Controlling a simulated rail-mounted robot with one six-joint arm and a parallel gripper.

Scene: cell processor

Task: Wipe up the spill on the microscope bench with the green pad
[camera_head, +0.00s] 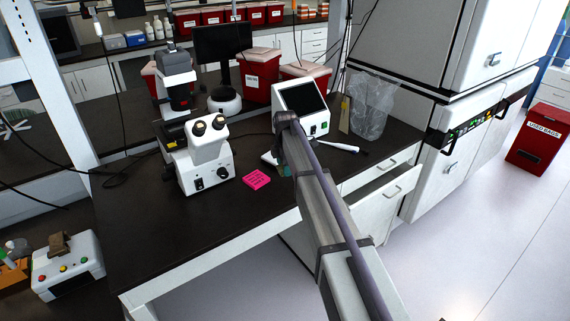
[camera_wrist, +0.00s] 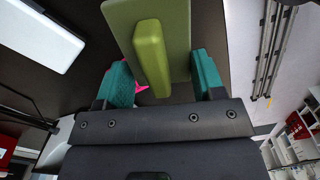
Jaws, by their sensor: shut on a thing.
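The green pad (camera_wrist: 176,25) with a raised lighter green grip (camera_wrist: 151,58) shows in the wrist view, between the teal fingers of my gripper (camera_wrist: 165,78). My gripper is shut on the pad. In the head view my arm hides most of my gripper, and the pad cannot be made out there. The dark microscope bench (camera_head: 190,245) carries the white microscope (camera_head: 205,160) at its middle left.
A white device with a dark screen (camera_head: 302,108), a pipette-like tool (camera_head: 340,145) and a clear bag (camera_head: 370,105) stand or lie farther back. The bench's front left is clear.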

